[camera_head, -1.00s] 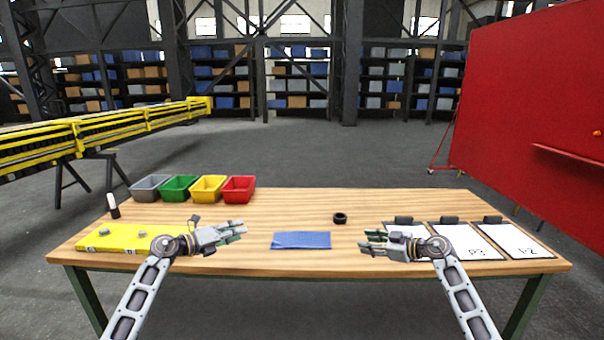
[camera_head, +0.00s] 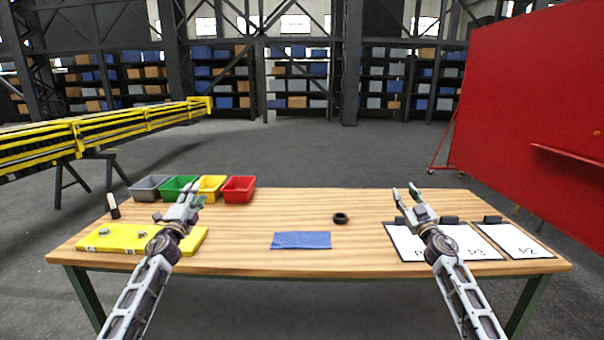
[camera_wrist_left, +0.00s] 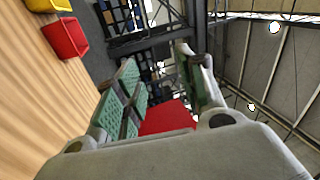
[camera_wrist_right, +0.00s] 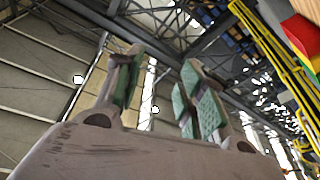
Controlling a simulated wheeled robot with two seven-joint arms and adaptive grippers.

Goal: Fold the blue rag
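The blue rag (camera_head: 301,240) lies flat on the wooden table near its front edge, in the middle of the head view. It looks like a neat rectangle; I cannot tell how many layers it has. My left gripper (camera_head: 190,194) is up and to the left of the rag, pointing away from me, with its fingers apart and empty. It also shows open in the left wrist view (camera_wrist_left: 158,85). My right gripper (camera_head: 407,193) is up and to the right of the rag, also open and empty, as the right wrist view (camera_wrist_right: 158,85) shows. Neither touches the rag.
Grey, green, yellow and red bins (camera_head: 239,188) stand at the back left. A black ring (camera_head: 340,218) sits right of centre. Clipboards with paper (camera_head: 516,241) lie at the right. The table around the rag is clear.

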